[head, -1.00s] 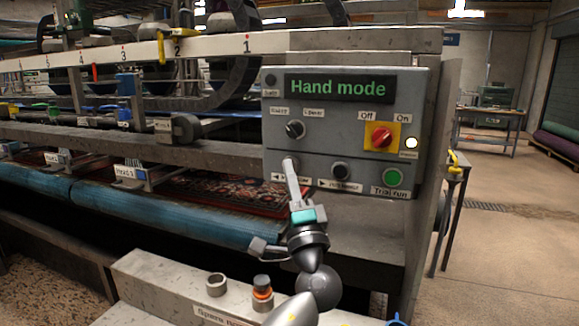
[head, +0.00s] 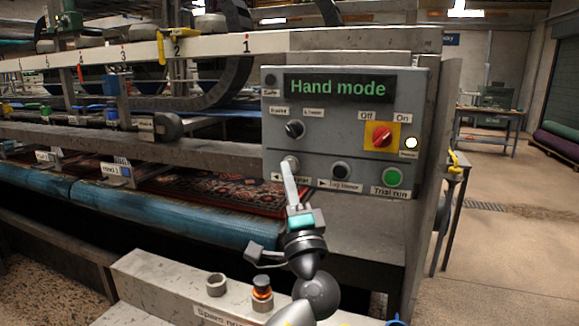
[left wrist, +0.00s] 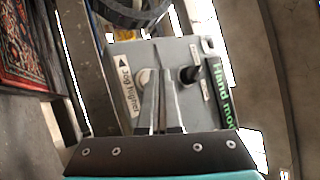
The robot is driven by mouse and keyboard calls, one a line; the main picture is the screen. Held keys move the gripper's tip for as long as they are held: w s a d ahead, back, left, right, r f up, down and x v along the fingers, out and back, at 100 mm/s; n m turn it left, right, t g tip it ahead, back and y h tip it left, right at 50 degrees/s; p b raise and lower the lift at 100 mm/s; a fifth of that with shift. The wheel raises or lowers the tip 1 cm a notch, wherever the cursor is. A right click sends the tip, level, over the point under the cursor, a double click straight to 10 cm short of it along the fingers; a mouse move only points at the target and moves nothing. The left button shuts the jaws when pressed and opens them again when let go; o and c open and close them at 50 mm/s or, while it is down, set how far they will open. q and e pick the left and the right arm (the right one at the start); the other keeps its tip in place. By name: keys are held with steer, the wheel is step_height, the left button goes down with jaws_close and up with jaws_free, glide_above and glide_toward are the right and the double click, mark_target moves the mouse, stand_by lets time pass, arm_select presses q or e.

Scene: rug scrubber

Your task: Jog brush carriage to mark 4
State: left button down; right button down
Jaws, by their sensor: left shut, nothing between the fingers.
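The grey control panel (head: 345,130) shows "Hand mode" on its display. My left gripper (head: 289,172) is shut and empty, its tips at the pale left jog button (head: 290,162). In the left wrist view, the gripper tips (left wrist: 159,75) overlap this button (left wrist: 143,78), beside a "Jog higher" label (left wrist: 128,92); the exact contact is hidden. The "Jog lower" button (head: 340,171) is right of it. The brush carriage, with its motor (head: 168,126) and numbered heads (head: 116,171), stands behind the rail. A red pointer (head: 80,72) hangs just below mark 4 (head: 81,58). My right gripper is not in view.
The red on/off switch (head: 382,136) and green trial-run button (head: 393,177) are right on the panel. A yellow clip (head: 161,48) sits on the white rail (head: 210,44) near mark 2.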

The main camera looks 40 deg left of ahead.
arm_select(q)
steer(key=shift+s, duration=0.15)
steer(key=shift+s+d, duration=0.25)
steer(key=shift+s, duration=0.55)
steer(key=shift+s+d, duration=0.3)
steer(key=shift+s, duration=0.5)
steer(key=shift+s+d, duration=0.25)
steer(key=shift+s, duration=0.55)
